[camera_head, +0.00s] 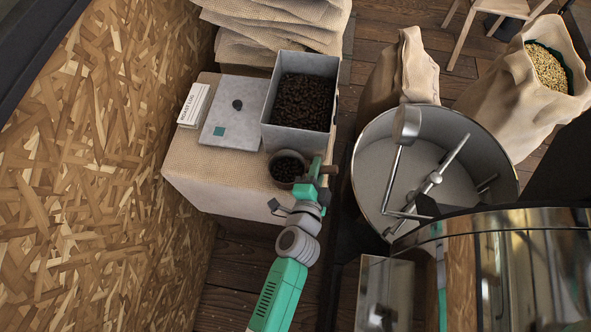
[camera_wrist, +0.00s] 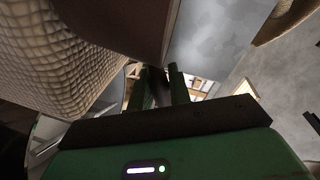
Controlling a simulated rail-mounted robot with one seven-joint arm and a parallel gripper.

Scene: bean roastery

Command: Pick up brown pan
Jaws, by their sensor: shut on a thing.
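The brown pan (camera_head: 287,158) is a small round pan with dark beans in it, at the front right corner of the burlap-covered stand (camera_head: 225,172). Its short handle (camera_head: 329,170) points right. My gripper (camera_head: 317,171) is at the pan's right side, shut on the handle. In the wrist view, my gripper's two fingers (camera_wrist: 161,88) have a dark piece between them. A brown surface above them may be the pan. I cannot tell whether the pan touches the stand.
A grey bin of dark beans (camera_head: 302,100) stands right behind the pan. A scale-like plate (camera_head: 232,130) and a small labelled box (camera_head: 193,105) are to the left. A round metal cooling drum (camera_head: 365,170) is to the right. Sacks stand behind.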

